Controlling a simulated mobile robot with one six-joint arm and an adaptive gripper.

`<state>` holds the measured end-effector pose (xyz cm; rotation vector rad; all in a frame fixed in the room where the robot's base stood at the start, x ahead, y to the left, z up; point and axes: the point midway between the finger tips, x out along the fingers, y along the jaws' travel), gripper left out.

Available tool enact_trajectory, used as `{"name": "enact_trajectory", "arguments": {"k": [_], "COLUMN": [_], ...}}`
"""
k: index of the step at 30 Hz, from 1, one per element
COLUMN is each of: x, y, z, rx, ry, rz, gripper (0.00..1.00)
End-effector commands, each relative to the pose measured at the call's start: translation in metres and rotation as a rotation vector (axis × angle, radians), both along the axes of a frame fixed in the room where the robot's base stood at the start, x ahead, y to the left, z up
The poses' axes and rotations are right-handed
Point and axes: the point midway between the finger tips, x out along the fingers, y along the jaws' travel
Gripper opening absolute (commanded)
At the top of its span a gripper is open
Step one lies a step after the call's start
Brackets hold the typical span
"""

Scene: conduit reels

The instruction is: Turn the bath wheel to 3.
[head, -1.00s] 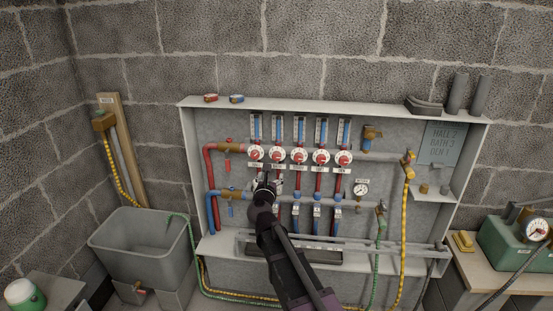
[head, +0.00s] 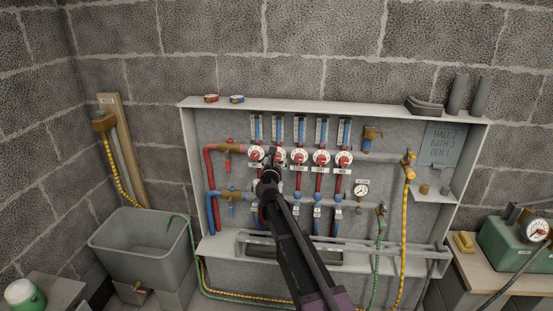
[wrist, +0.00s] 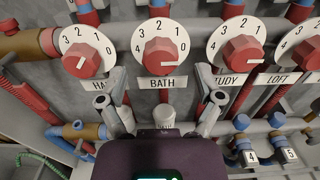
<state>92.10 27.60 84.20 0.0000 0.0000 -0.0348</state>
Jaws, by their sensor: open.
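The bath wheel (wrist: 160,56) is a red knob on a white dial numbered 0 to 4, above a label (wrist: 162,83) reading BATH. A pale mark on the knob seems to point right, toward the 0 side. In the head view the bath wheel (head: 279,154) is second from the left in the row, partly behind my gripper (head: 269,177). In the wrist view my gripper (wrist: 160,101) is open and empty, its fingers spread left and right just below the BATH label. It appears apart from the knob.
The hall wheel (wrist: 82,58) is close on the left and the study wheel (wrist: 243,54) close on the right. Pipes and blue valves lie below. A shelf (head: 330,106) tops the cabinet.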

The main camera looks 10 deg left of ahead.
Motion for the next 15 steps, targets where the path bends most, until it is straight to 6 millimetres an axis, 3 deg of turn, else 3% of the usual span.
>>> {"name": "enact_trajectory", "arguments": {"k": [6, 15], "x": [0.022, 0.027], "y": [-0.001, -0.002], "z": [0.0, 0.0], "rx": [0.0, 0.0], "ry": [0.0, 0.0], "rz": [-0.001, 0.0], "gripper": [0.85, 0.85]}}
